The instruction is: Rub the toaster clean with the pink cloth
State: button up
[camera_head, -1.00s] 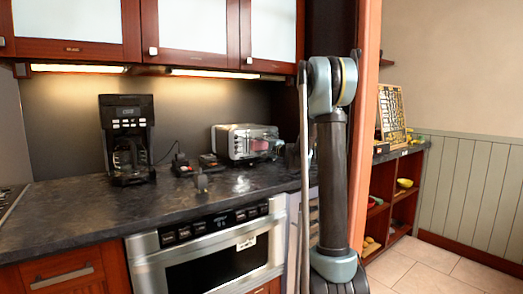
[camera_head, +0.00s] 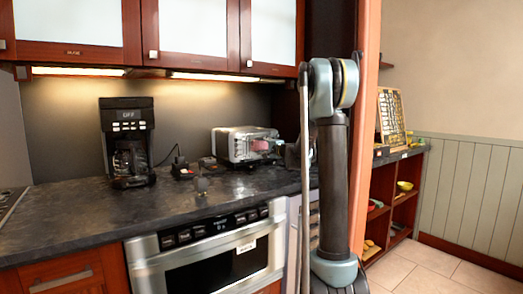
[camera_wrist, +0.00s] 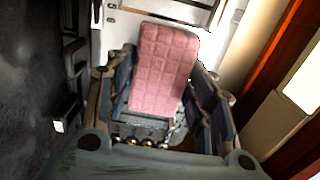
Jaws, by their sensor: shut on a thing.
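The silver toaster (camera_head: 234,145) stands on the dark counter against the back wall. The pink cloth (camera_head: 261,145) is at the toaster's front right side; whether it presses on the surface is hard to tell. In the wrist view the cloth (camera_wrist: 164,62) looks like a quilted pink pad. My gripper (camera_wrist: 163,82) is shut on it, with a finger on each side. A pale metallic surface, probably the toaster (camera_wrist: 122,28), lies just beyond the cloth. In the head view my gripper (camera_head: 275,146) is small and partly hidden behind my arm.
A black coffee maker (camera_head: 128,142) stands left on the counter (camera_head: 80,205). Small dark items (camera_head: 183,169) lie left of the toaster. A microwave drawer (camera_head: 215,262) is below, and cabinets (camera_head: 190,35) hang above. A wooden post (camera_head: 367,120) and shelf are at the right.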

jog(key=v, duration=0.7)
dwell(0.4)
